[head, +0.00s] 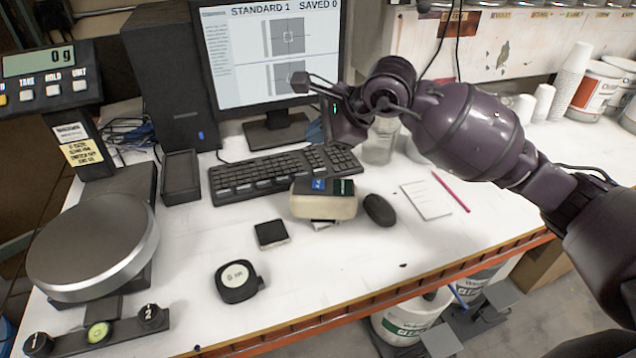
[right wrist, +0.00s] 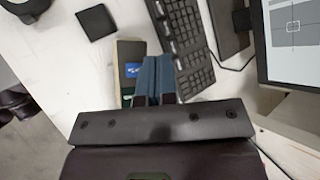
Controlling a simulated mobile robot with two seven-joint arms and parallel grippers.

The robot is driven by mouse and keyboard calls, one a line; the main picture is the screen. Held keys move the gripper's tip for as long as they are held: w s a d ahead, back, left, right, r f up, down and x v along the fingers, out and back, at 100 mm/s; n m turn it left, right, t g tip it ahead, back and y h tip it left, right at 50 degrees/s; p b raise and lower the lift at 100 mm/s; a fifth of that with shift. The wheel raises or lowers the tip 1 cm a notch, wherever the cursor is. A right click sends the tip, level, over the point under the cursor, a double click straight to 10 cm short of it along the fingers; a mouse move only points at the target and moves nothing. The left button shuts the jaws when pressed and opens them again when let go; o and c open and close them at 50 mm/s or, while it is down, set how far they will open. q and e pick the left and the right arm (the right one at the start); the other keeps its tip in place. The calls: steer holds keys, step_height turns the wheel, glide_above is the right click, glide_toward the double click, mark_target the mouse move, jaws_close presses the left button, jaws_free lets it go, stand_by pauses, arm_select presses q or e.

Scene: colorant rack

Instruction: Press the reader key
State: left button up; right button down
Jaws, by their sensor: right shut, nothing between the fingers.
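The reader is a small beige box with a dark top and a blue display (head: 323,198). It lies on the white bench in front of the keyboard. No separate key can be made out on it. In the right wrist view the reader (right wrist: 131,71) is partly covered by my right gripper (right wrist: 156,62), whose two blue-grey fingers are shut together and empty. They overlap the reader's side in that view; contact cannot be told. In the head view my right gripper (head: 343,124) is above and behind the reader, in front of the monitor. My left gripper is not seen.
A keyboard (head: 285,172) and monitor (head: 268,55) stand behind. A dark mouse (head: 379,210) is right of the reader, a black square (head: 271,234) left.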

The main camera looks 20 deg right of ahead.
steer(key=f, duration=0.2)
steer(key=b, duration=0.3)
glide_above(318, 185)
step_height(318, 185, down, 5)
steer(key=shift+r, duration=0.1)
steer(key=shift+f+b, duration=0.35)
steer(key=shift+f, duration=0.45)
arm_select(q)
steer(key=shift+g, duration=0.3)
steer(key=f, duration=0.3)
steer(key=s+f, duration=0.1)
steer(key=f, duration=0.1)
arm_select(e)
steer(key=shift+r, duration=0.1)
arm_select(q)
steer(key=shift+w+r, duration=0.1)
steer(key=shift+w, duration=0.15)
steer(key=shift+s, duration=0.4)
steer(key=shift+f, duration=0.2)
